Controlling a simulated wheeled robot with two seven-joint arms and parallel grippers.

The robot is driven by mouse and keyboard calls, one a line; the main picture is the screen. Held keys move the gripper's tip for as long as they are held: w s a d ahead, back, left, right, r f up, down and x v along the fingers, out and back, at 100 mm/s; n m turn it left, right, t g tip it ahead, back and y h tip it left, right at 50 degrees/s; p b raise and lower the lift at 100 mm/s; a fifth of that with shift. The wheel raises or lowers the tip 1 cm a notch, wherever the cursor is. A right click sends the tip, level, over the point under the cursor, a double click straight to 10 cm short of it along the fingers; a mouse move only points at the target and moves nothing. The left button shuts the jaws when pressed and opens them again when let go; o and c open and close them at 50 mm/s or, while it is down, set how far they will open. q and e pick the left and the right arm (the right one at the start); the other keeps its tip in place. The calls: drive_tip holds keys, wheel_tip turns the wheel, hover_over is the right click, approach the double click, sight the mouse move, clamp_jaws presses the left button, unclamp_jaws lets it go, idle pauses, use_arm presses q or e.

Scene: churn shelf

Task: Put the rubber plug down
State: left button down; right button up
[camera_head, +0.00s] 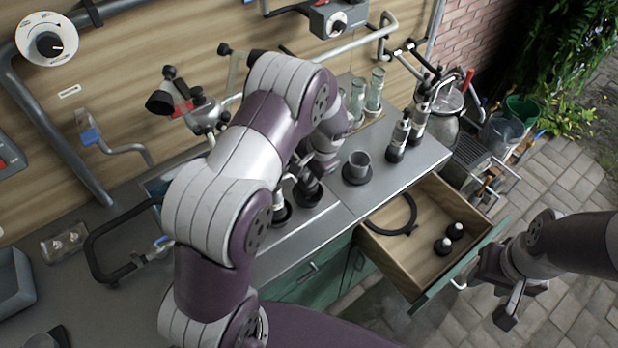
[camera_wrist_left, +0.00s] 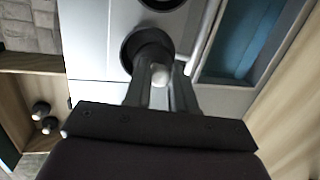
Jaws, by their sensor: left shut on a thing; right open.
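My left gripper (camera_head: 310,178) is over the metal counter, partly hidden by my own arm. It is shut on the rubber plug, a dark round piece (camera_head: 308,194) below the fingers. In the left wrist view, my left gripper (camera_wrist_left: 158,88) has a pale knob between its fingers, with the plug's black round body (camera_wrist_left: 148,42) beyond them. The plug is close to the counter top; I cannot tell whether it touches. My right gripper (camera_head: 492,284) is open and empty by the front of the drawer.
The open wooden drawer (camera_head: 398,262) holds a black ring (camera_head: 392,214) and two black plugs with pale tops (camera_head: 448,239). A grey cup on a black base (camera_head: 357,168) stands on the counter (camera_head: 332,226). Glass tubes (camera_head: 374,90) and dark-topped bottles (camera_head: 398,136) stand behind. A blue-lined recess (camera_wrist_left: 242,42) lies beside the plug.

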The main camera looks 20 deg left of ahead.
sight(302, 188)
use_arm(q)
drive_tip(key=f, duration=0.2)
drive_tip(key=shift+s+d+f+p, duration=0.1)
drive_tip(key=shift+s+f+p, duration=0.2)
drive_tip(key=shift+p, duration=0.1)
drive_tip(key=shift+w+f, duration=0.2)
drive_tip(key=shift+f, duration=0.25)
drive_tip(key=c, duration=0.9)
unclamp_jaws()
drive_tip(key=shift+r, duration=0.1)
drive_tip(key=shift+c, duration=0.2)
